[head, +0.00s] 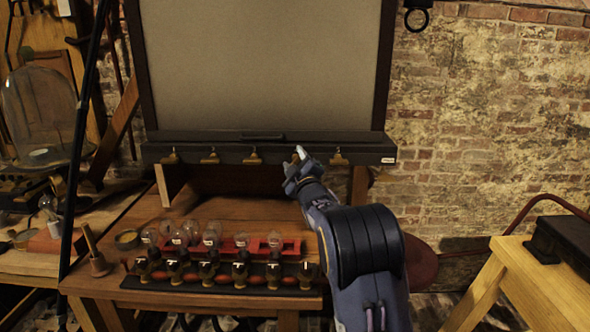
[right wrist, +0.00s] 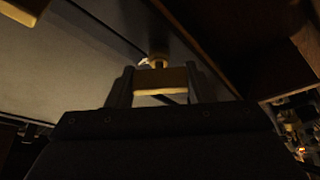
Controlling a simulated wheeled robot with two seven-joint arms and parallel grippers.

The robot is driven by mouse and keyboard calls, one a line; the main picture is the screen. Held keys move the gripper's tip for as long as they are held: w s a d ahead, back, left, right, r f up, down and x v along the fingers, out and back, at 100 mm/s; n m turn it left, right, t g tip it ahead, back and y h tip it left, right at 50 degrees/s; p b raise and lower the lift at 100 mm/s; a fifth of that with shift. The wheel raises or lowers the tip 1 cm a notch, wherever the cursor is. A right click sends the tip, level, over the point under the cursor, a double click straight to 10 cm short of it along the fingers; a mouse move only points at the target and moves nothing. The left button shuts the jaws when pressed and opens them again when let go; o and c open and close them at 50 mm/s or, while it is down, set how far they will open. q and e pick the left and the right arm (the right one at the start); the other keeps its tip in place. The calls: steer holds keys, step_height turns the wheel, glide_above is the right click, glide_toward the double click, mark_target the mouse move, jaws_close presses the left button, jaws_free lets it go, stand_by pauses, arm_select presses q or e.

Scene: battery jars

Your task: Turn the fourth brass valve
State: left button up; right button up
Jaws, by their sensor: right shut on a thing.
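A row of brass valves runs along the dark rail (head: 225,150) under the large grey panel in the head view. From the left, the first (head: 170,157), second (head: 210,157), third (head: 252,157) and fifth (head: 339,158) valves show clear of my arm. My right gripper (head: 299,163) is at the fourth position and mostly covers that valve. In the right wrist view, the fourth brass valve (right wrist: 162,79) has its handle between the two fingers, which are shut on it. My left gripper is not in view.
Below the rail, a wooden bench (head: 190,208) carries glass bulbs in a red rack (head: 290,247) and a row of black-and-brass fittings (head: 208,271). A glass dome (head: 38,115) stands at left. A wooden stand (head: 520,285) is at right.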

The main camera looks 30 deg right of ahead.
steer(key=shift+n+y, duration=0.4)
steer(key=shift+n, duration=0.7)
steer(key=shift+n+g+b, duration=0.35)
steer(key=shift+n+g, duration=0.05)
steer(key=shift+n, duration=0.5)
steer(key=shift+f+n+g+y+p, duration=0.1)
steer(key=shift+n+g+y+p, duration=0.35)
steer(key=shift+n, duration=1.35)
steer(key=shift+g, duration=0.25)
steer(key=o, duration=1)
steer(key=shift+a, duration=0.1)
steer(key=shift+c, duration=0.2)
